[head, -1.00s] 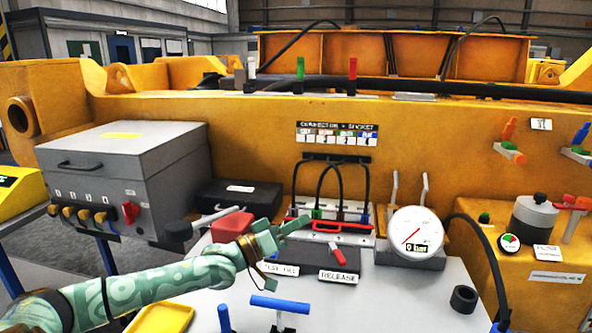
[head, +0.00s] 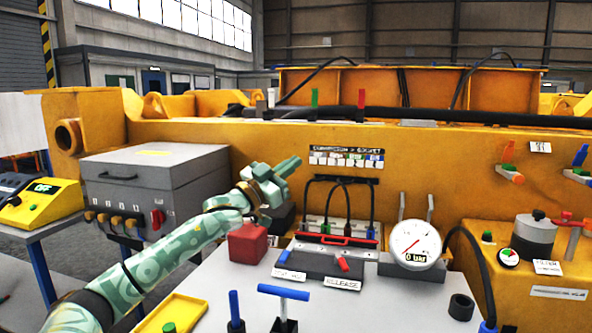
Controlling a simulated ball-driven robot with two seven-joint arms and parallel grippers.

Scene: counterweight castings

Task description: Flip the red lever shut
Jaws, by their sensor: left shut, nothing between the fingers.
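A small red lever (head: 343,264) sits tilted on the dark sloped plate (head: 318,268) at the front of the hose panel, near the RELEASE label (head: 342,284). A long red bar handle (head: 337,241) lies across the panel just behind it. I cannot tell from this view whether the lever stands open or shut. My left gripper (head: 294,164) is shut and empty. It is in the air, up and left of the lever and clear of it, in front of the yellow casting (head: 230,140). My right gripper is not in view.
A red block (head: 248,244) stands on the table below my left gripper. A pressure gauge (head: 414,244) stands right of the plate. A blue T-handle (head: 284,292) and a yellow tray (head: 180,312) are nearer. Black hoses (head: 372,205) arch over the panel.

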